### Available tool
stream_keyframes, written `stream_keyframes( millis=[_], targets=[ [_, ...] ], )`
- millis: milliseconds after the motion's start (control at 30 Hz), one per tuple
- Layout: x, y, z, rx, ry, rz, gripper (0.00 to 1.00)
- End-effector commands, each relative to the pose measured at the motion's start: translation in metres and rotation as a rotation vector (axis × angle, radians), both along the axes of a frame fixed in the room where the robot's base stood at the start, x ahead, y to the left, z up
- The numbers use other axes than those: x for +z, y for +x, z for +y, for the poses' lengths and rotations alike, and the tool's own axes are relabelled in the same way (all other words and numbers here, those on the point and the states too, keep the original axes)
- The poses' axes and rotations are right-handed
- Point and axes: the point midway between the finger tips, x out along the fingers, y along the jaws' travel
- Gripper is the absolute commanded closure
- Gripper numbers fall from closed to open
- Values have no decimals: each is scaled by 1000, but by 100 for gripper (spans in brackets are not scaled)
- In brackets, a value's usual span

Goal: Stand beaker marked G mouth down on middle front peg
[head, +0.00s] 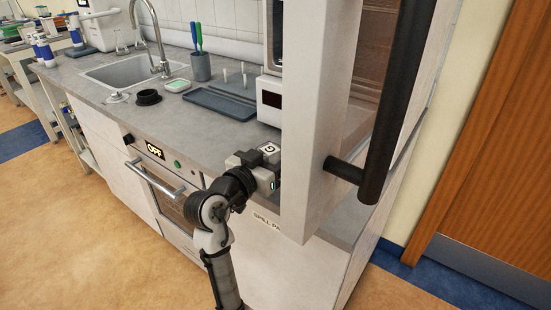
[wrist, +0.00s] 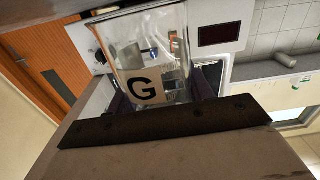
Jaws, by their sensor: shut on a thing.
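My gripper (head: 265,172) is shut on a clear glass beaker with a white label marked G. The beaker (wrist: 145,45) fills the upper middle of the wrist view, its wide end toward the top of that picture. In the head view only its G label (head: 268,149) shows clearly at my gripper; I cannot tell which way the mouth points in the room.
A large white door (head: 315,110) with a thick black handle (head: 395,100) stands close to the right of my gripper. Counter room in front of the tray is clear.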

Motion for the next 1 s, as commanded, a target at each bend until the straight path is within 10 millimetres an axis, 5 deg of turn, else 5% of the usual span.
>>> stream_keyframes(
  millis=[500, 533, 700, 1000],
  targets=[
    [-19, 0, 0, 1, 0, -1, 72],
    [-19, 0, 0, 1, 0, -1, 47],
    [-17, 0, 0, 1, 0, 0, 27],
    [-15, 0, 0, 1, -1, -1, 27]
  ],
)
